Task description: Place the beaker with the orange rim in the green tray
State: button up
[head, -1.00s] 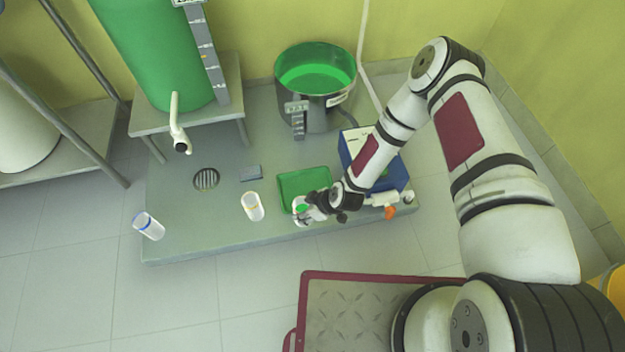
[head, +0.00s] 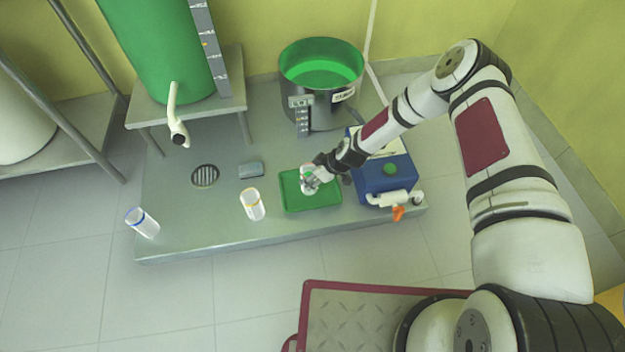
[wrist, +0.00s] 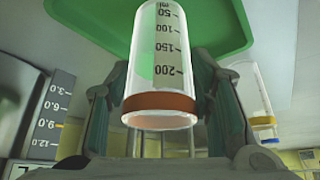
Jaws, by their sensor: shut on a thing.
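The clear beaker with the orange rim (wrist: 160,104) is held between the fingers of my gripper (wrist: 160,130) in the wrist view, its rim towards the camera and its base at the top edge of the picture. In the head view the gripper (head: 312,177) and the held beaker (head: 307,188) are over the middle of the green tray (head: 326,203). The tray also shows behind the beaker in the wrist view (wrist: 215,25). Fingers partly cover the beaker in the head view. I cannot tell whether its base touches the tray.
A blue box (head: 385,180) with a white tap is close on the right. A metal pot (head: 325,105) of green liquid stands behind. A small grey block (head: 250,170) lies left.

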jog(key=shift+f, duration=0.45)
jog(key=shift+f, duration=0.1)
jog(key=o, duration=1.2)
jog(key=p+v, duration=0.4)
jog(key=v, duration=0.8)
jog(key=shift+p, duration=0.4)
